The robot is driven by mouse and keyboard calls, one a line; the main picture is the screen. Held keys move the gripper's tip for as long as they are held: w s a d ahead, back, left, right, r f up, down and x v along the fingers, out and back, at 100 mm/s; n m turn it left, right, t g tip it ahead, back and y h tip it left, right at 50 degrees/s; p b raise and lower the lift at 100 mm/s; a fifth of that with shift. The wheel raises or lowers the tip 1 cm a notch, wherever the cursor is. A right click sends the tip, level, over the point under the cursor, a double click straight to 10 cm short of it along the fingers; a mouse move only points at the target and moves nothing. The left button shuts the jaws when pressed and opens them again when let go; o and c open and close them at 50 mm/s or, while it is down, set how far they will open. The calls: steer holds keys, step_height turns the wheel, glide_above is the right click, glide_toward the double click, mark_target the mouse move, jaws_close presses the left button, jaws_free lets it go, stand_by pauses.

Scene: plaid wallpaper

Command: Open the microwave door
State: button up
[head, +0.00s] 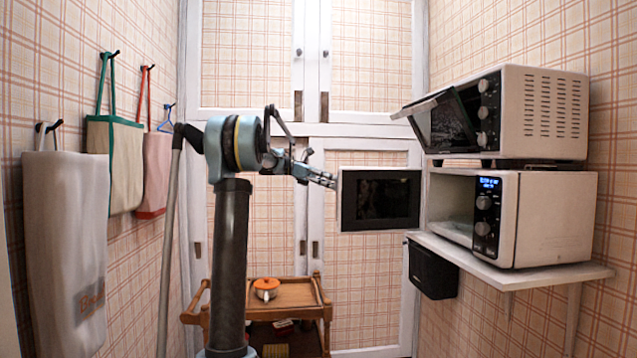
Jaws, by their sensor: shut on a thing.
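The white microwave (545,218) stands on the wall shelf at the right, with a lit blue display and knobs on its front. Its door (381,200), white-framed with a dark window, is swung wide open to the left, and part of the cavity (452,226) shows. My gripper (331,181) is at the door's free left edge and is shut on it. The fingertips are small in the picture, and their exact grip on the edge or a handle is hard to make out.
A white toaster oven (543,113) sits above the microwave, its door (444,122) tilted open. A black bin (433,270) hangs below the shelf (520,277). A wooden cart (295,293) carries an orange pot (266,288). Bags (68,240) hang on the left wall.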

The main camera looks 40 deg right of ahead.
steer(key=w+d, duration=0.4)
steer(key=w, duration=0.9)
steer(key=shift+r, duration=0.4)
stand_by(1.0)
stand_by(0.5)
steer(key=s+a+f+m+t, duration=0.1)
steer(key=s+a+f+t, duration=0.25)
steer(key=a, duration=0.55)
steer(key=s+a+f+t, duration=0.25)
steer(key=a+f, duration=0.25)
steer(key=a, duration=0.5)
steer(key=s+a+f+m+t, duration=0.1)
steer(key=s+a+f+t, duration=0.25)
steer(key=a, duration=0.55)
steer(key=s+a+f+m+t+y, duration=0.1)
steer(key=s+a+f+y, duration=0.1)
steer(key=s+a+f, duration=0.4)
steer(key=s+a+f+m+t+y, duration=0.2)
steer(key=s+a+f, duration=0.5)
steer(key=a+f, duration=0.5)
steer(key=s+a+f+m+t+y, duration=0.2)
steer(key=s+a+f, duration=0.5)
steer(key=f, duration=0.6)
steer(key=shift+a+f+y, duration=0.15)
steer(key=shift+a+y, duration=0.65)
steer(key=shift+a, duration=0.45)
